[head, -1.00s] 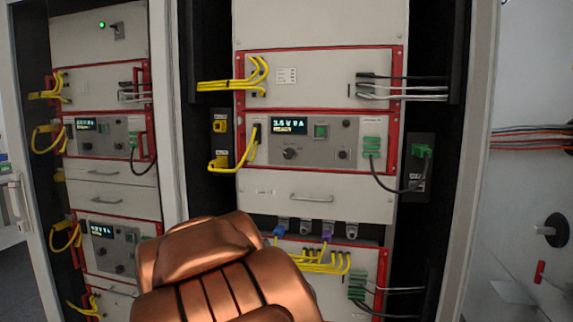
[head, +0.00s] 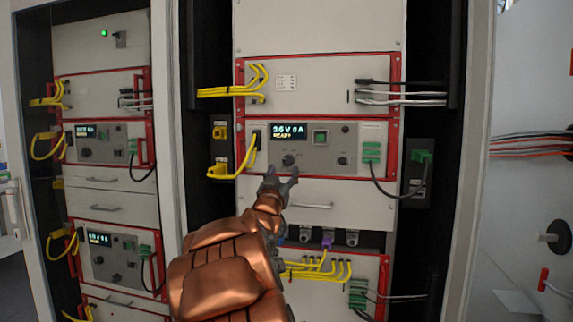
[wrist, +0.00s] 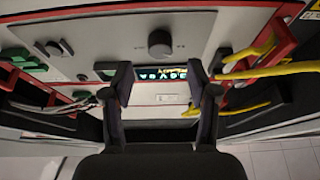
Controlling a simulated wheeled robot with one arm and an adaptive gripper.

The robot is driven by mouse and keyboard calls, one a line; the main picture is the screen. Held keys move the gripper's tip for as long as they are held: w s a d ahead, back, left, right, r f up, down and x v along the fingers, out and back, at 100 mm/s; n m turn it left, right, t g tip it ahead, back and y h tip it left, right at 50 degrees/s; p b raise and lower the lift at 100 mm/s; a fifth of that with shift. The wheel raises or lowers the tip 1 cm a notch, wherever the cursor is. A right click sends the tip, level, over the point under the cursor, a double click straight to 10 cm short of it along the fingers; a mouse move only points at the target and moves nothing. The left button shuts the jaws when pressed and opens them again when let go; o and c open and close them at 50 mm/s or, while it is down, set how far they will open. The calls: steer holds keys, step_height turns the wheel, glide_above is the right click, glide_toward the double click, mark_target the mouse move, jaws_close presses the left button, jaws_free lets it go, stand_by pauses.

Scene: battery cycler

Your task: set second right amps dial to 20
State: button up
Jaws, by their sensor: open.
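In the right rack, the second unit's grey control panel (head: 330,135) has a lit display (head: 289,132) with a voltage, an amps value and READY; the digits are too small to read surely. Below the display is a larger dark dial (head: 289,160); a smaller dial (head: 343,160) sits to its right. Their labels are not readable. My gripper (head: 279,174) is open and empty, just below the larger dial. In the wrist view, turned upside down, the larger dial (wrist: 159,43) lies ahead beyond the open fingers (wrist: 163,78), apart from them.
Yellow cables (head: 245,160) hang left of the panel and green plugs (head: 371,152) with a dark cable are at its right. A plain drawer with a handle (head: 312,205) lies below. The left rack (head: 98,180) holds similar units.

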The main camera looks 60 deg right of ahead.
mark_target(287, 162)
steer(key=x, duration=0.4)
steer(key=shift+p, duration=0.4)
steer(key=shift+w+d+r, duration=0.15)
steer(key=shift+w+d, duration=0.1)
steer(key=shift+d, duration=0.3)
jaws_close()
